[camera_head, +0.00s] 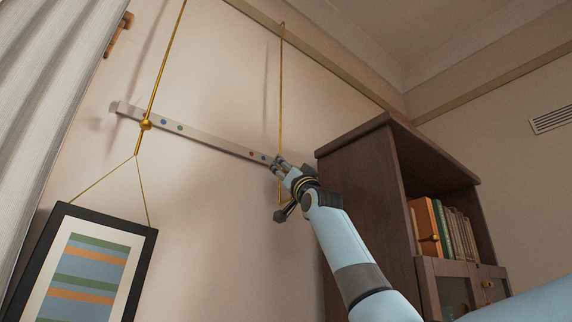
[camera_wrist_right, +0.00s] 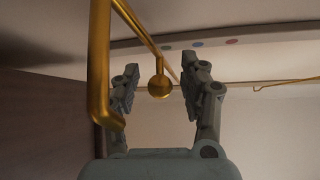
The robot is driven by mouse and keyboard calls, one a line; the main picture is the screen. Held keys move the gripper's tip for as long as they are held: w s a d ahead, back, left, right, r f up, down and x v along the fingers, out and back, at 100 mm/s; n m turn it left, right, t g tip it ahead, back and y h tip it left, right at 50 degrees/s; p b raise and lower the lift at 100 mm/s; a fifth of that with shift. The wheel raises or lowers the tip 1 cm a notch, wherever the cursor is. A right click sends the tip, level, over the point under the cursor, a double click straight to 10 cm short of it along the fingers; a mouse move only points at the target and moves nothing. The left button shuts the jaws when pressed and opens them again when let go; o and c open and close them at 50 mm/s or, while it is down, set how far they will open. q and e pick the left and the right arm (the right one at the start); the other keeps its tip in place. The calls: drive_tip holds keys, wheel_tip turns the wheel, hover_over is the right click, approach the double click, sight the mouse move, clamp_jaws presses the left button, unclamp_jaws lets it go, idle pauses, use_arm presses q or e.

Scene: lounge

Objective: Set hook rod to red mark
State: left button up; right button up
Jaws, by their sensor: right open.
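A brass hook rod (camera_head: 281,90) hangs on the right side of a pale wall rail (camera_head: 215,142). Its lower part shows large in the wrist view (camera_wrist_right: 98,60), with a bend at left. A red mark (camera_head: 251,153) and a blue mark (camera_head: 263,158) sit on the rail just left of this rod. The red mark also shows in the wrist view (camera_wrist_right: 232,41). My right gripper (camera_head: 279,165) is at the rod where it crosses the rail. In the wrist view its fingers are apart, with a round brass knob (camera_wrist_right: 159,86) seen between them; contact cannot be told. My left gripper is not in view.
A second brass rod (camera_head: 165,65) with a knob (camera_head: 146,124) crosses the rail at left. A framed striped picture (camera_head: 143,250) hangs from it by cords. A brown bookcase (camera_head: 360,200) stands right of my arm. A pale curtain (camera_head: 50,90) is at far left.

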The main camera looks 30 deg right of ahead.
clamp_jaws()
idle(0.4)
drive_tip(key=shift+a, duration=0.1)
